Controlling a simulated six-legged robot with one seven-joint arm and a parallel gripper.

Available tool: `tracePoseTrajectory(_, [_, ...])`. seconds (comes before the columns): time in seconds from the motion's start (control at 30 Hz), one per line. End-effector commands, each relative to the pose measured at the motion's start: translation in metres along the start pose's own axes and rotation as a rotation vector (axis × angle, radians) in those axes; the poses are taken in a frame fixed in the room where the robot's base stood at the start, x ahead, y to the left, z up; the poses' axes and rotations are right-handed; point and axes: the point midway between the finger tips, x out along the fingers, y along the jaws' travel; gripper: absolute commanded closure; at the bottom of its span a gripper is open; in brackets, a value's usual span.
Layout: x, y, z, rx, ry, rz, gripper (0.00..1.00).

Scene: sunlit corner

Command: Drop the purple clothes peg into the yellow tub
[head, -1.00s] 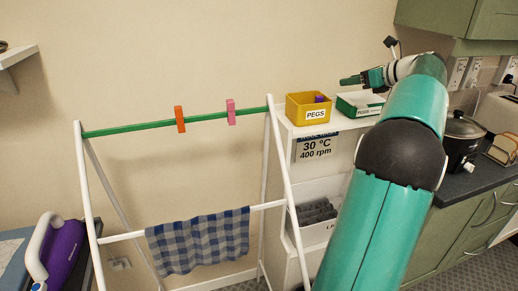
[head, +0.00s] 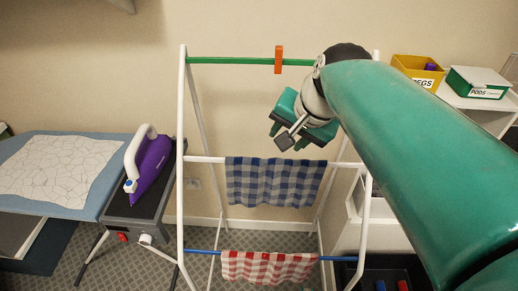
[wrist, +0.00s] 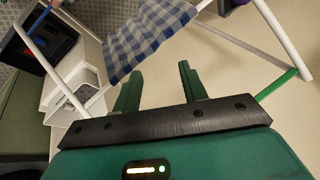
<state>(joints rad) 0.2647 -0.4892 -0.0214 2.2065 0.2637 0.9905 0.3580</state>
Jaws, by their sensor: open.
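The yellow tub (head: 404,70), labelled PEGS, stands on a white shelf unit at the right in the head view. A small purple thing (head: 430,66), which looks like the purple peg, shows inside the tub at its rim; the rest of it is hidden. My gripper (head: 286,136) is in front of the drying rack, below the green rail and just above the blue checked cloth, well left of the tub. In the wrist view my gripper (wrist: 158,75) has its two green fingers apart with nothing between them.
The drying rack (head: 183,120) carries an orange peg (head: 278,60), a blue checked cloth (head: 275,182) and a red checked cloth (head: 268,267). A green and white PODS box (head: 478,85) is right of the tub. A purple iron (head: 152,165) stands at the left.

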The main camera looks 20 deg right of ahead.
Motion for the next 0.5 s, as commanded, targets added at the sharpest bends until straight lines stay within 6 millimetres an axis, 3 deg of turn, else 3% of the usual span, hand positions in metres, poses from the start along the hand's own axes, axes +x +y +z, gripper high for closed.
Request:
tracePoseTrajectory(0.03, [0.004,0.002,0.031,-0.167,0.004,0.017,0.57])
tracePoseTrajectory(0.1, [0.011,0.009,0.061,-0.378,0.014,0.045,0.57])
tracePoseTrajectory(0.2, [0.019,0.020,0.090,-0.606,0.027,0.074,0.57])
tracePoseTrajectory(0.33, [0.024,0.028,0.105,-0.752,0.037,0.091,0.57])
tracePoseTrajectory(0.5, [0.025,0.029,0.107,-0.772,0.037,0.096,0.57])
